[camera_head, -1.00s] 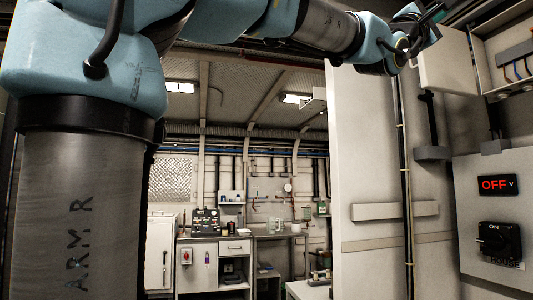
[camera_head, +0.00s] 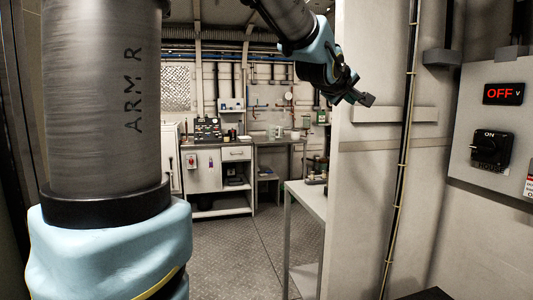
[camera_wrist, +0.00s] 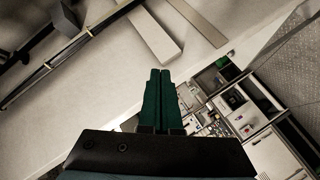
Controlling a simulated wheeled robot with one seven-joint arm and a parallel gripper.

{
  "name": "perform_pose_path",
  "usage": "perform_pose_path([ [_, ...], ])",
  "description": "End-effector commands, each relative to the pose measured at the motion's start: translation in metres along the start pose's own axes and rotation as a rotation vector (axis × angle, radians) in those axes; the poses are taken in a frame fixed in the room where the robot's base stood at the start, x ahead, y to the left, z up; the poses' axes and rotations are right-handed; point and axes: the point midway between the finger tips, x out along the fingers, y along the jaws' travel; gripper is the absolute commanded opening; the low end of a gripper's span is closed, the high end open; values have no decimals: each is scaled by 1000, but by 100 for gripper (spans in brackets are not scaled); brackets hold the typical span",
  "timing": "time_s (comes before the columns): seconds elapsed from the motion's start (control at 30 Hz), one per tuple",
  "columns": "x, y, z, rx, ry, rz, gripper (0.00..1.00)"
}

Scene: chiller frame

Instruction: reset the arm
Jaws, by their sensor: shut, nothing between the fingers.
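My gripper (camera_head: 366,99) hangs at the end of my arm in the upper middle of the head view, in front of the pale wall panel. It points right and slightly down. In the wrist view its two green fingers (camera_wrist: 159,78) lie side by side, closed together with nothing between them. My arm's grey link marked "ARM R" and a blue joint fill the left of the head view. The middle of the arm is out of the picture above.
A pale wall panel (camera_head: 375,190) with a ledge (camera_head: 400,114) and a vertical cable stands right of centre. A switch panel with a black knob (camera_head: 490,150) and a red "OFF" display (camera_head: 502,94) is at right. A side table (camera_head: 305,196) stands below; the floor (camera_head: 235,255) is open.

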Motion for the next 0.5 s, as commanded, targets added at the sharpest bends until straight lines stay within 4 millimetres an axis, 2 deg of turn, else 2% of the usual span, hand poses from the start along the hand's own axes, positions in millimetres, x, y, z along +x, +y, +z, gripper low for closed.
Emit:
perform_pose_path([
  [0.03, 0, -41, 2, 43, -16, -90, 0],
  [0.17, -12, -134, 14, 164, -92, -300, 0],
  [0.2, -18, -162, 18, 197, -124, -361, 0],
  [0.27, -32, -204, 27, 246, -183, -451, 0],
  [0.3, -43, -230, 34, 275, -228, -507, 0],
  [0.4, -77, -292, 54, 338, -360, -635, 0],
  [0.5, -116, -343, 78, 383, -510, -734, 0],
])
